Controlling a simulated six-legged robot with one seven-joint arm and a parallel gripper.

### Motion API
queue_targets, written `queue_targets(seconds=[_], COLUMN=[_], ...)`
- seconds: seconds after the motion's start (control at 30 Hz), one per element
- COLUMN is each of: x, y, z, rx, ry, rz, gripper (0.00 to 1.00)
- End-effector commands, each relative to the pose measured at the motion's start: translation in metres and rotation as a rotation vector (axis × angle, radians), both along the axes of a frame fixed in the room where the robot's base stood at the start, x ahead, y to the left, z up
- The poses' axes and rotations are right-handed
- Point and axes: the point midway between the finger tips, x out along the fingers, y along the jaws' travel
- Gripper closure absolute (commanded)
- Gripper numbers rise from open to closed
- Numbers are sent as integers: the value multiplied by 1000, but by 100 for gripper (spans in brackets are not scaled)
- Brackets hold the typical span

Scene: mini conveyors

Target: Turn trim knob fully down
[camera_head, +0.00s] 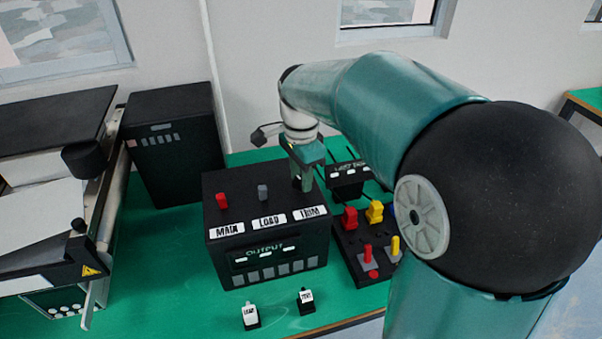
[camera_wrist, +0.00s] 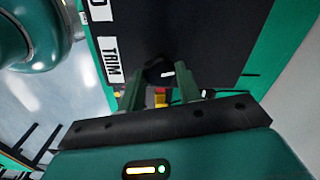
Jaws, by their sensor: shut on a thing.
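The black control box (camera_head: 252,262) stands on the green table with MAIN, LOAD and TRIM labels along its top front edge. The TRIM label (camera_head: 310,212) is at the right; it also shows in the wrist view (camera_wrist: 111,60). My gripper (camera_head: 302,184) reaches down onto the box top behind that label. In the wrist view, my gripper (camera_wrist: 160,74) has its two fingers on either side of the dark trim knob (camera_wrist: 154,72), shut on it. A white mark shows on the knob's right. In the head view my fingers hide the knob.
A red knob (camera_head: 222,201) and a grey knob (camera_head: 263,191) stand on the same box. A panel of red and yellow levers (camera_head: 352,240) is close on the right. Two small labelled switches (camera_head: 250,317) (camera_head: 306,300) sit in front. A black cabinet (camera_head: 176,150) and a conveyor (camera_head: 110,215) stand left.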

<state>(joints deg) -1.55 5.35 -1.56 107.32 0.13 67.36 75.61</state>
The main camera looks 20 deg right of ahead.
Motion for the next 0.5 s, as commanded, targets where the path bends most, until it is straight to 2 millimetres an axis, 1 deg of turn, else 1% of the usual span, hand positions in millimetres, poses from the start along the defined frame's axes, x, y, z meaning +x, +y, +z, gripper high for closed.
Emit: queue_targets(seconds=[0.5], x=[0], y=[1], z=[1], rx=[1], ry=[-2], rz=[491], gripper=[89])
